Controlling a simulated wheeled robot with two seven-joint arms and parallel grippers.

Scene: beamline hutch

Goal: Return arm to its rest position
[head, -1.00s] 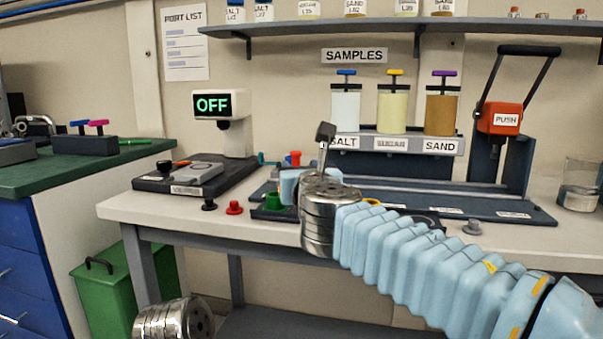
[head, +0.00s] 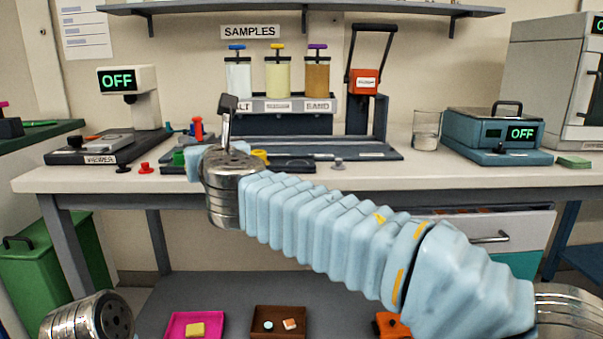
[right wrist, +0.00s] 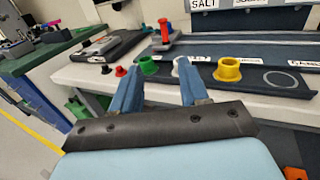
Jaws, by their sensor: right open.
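My right arm (head: 330,230), in pale blue ribbed sleeving, reaches from the lower right to the bench front in the head view. Its metal wrist (head: 224,190) hides most of the hand. In the right wrist view my right gripper (right wrist: 160,88) has its two blue fingers wide apart, with nothing between them. The fingers point towards the bench edge, near a green ring (right wrist: 148,65) and a yellow ring (right wrist: 228,69). A metal part of my left arm (head: 88,318) shows at the lower left; its gripper is out of view.
The bench holds a viscometer (head: 95,150) reading OFF, a samples rack (head: 280,104), a press with a red block (head: 366,82), a glass beaker (head: 426,130) and a blue device (head: 495,132) reading OFF. Below are a pink tray (head: 175,325) and a brown tray (head: 260,320).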

